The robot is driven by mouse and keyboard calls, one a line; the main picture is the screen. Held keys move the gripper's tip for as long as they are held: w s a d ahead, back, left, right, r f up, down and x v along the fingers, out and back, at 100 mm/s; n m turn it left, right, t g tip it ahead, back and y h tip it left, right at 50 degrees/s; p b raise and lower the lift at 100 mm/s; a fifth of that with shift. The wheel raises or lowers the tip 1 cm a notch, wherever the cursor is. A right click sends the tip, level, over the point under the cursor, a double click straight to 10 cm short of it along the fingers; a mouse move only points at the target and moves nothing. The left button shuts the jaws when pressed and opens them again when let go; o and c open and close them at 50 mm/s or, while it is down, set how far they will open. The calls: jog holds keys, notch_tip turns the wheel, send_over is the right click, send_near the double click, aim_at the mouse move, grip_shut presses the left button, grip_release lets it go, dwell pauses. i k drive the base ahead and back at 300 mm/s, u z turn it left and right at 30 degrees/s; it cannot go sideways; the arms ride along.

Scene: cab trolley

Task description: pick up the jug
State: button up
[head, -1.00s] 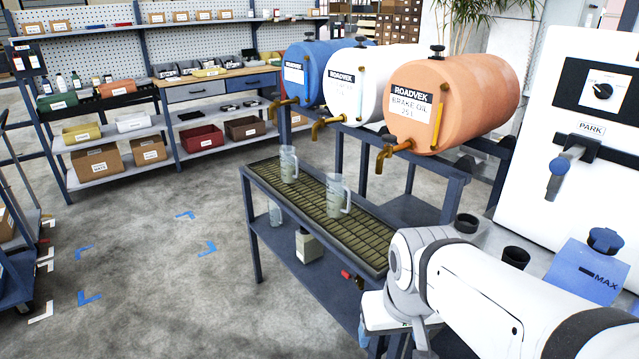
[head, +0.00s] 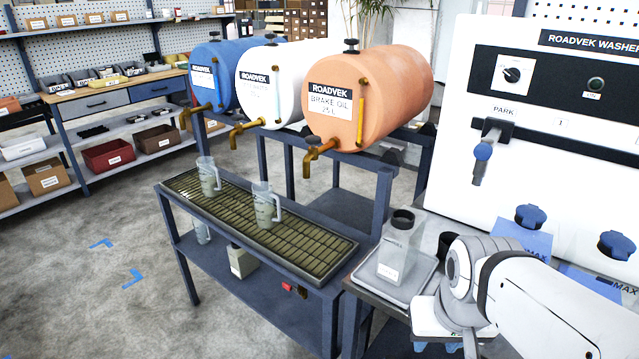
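Two clear jugs with handles stand upright on the slatted drip tray (head: 335,264) in the head view. One jug (head: 208,180) is at the tray's far left, below the blue and white barrels' taps. The other jug (head: 265,210) is near the tray's middle. I cannot tell which one is the task's jug. My arm comes in from the lower right, and its end (head: 445,340) is low at the bottom edge, right of the tray and apart from both jugs. The fingers are cut off or hidden by the wrist, so their opening does not show.
Blue, white and orange (head: 385,95) barrels with brass taps overhang the tray. A clear container with a black top (head: 396,258) stands on a side tray between the rack and my arm. A white washer cabinet (head: 560,180) is at right. Floor at left (head: 80,300) is clear.

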aim_at(264, 197)
jog(key=z, duration=2.95)
jog(key=k, duration=2.7)
jog(key=u, duration=1.4)
jog(key=i, duration=1)
